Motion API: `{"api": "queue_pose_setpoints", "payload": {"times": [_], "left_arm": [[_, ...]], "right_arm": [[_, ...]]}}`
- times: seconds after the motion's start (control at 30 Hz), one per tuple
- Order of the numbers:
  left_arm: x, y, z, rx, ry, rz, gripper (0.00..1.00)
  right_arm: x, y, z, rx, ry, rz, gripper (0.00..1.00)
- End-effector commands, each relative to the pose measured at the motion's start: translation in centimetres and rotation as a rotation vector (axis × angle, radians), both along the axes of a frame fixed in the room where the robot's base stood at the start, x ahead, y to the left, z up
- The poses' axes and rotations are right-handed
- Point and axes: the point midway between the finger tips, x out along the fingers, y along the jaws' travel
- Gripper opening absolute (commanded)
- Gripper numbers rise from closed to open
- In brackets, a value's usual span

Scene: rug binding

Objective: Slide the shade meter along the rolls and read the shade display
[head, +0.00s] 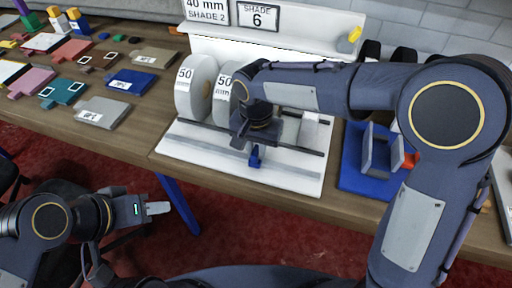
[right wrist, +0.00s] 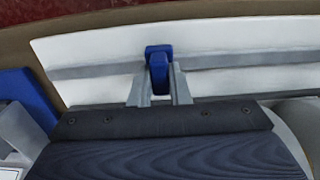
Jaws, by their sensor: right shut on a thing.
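The shade meter's blue part (head: 255,157) sits at a grey rail (head: 205,151) on a white base (head: 180,140). My right gripper (head: 256,146) reaches down over the rail and is shut on the blue part, which also shows between the fingers in the right wrist view (right wrist: 158,68). White rolls (head: 195,88) marked 50 stand behind the rail; my right arm hides part of the row. The shade display (head: 258,16) on the white back panel reads SHADE 6. My left gripper (head: 158,208) hangs empty in front of the table, seen side-on, so its opening is unclear.
A sign (head: 207,11) beside the display reads 40 mm SHADE 2. Several coloured sample pieces (head: 130,82) lie on the wooden table (head: 140,137) at left. A blue holder with grey uprights (head: 360,178) stands right of the base. Red carpet lies below.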

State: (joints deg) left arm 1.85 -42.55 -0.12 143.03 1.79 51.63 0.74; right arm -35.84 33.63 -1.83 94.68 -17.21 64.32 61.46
Motion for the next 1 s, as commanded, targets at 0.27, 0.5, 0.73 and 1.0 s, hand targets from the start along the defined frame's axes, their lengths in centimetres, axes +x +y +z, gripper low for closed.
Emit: {"api": "queue_pose_setpoints", "payload": {"times": [0.27,0.5,0.73,1.0], "left_arm": [[0.0,0.0,-0.7,0.000,0.000,0.000,0.38],[0.0,0.0,-1.1,0.000,0.000,0.000,0.38],[0.0,0.0,-1.1,0.000,0.000,0.000,0.38],[0.0,0.0,-1.1,0.000,0.000,0.000,0.38]], "right_arm": [[-1.0,-3.2,0.0,0.001,-0.001,-0.004,0.00],[-2.8,-8.8,0.1,0.001,-0.003,-0.004,0.00],[-3.4,-10.5,0.1,0.001,-0.003,-0.001,0.00],[-3.3,-10.4,0.1,0.001,-0.003,0.000,0.20]]}}
